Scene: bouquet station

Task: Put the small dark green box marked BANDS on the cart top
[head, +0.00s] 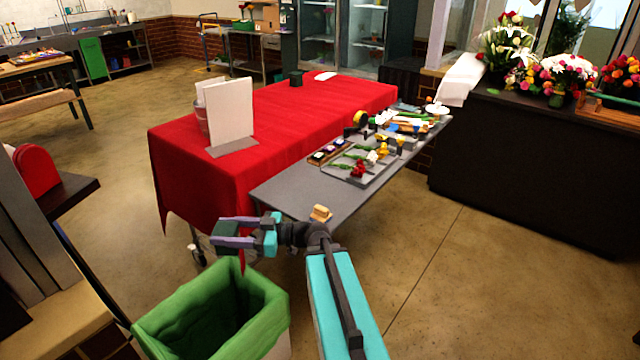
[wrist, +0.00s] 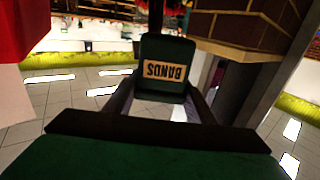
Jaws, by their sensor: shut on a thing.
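My gripper (head: 224,236) is shut on the small dark green box (head: 228,228). In the wrist view the box (wrist: 164,85) sits between the two fingers, its tan BANDS label reading upside down. In the head view my gripper points left and holds the box in the air, in front of the near end of a grey top (head: 285,195) and above the area beside a green-lined bin. This grey top runs along the red-covered table and may be the cart top; a wheel shows below it.
The green-lined bin (head: 165,320) stands below my gripper. The red table (head: 180,150) bears a white board (head: 231,115) and a small dark box (head: 296,78). Flowers and tools crowd the grey top's far part; its near end is mostly bare, with an orange block (head: 320,213) at the edge.

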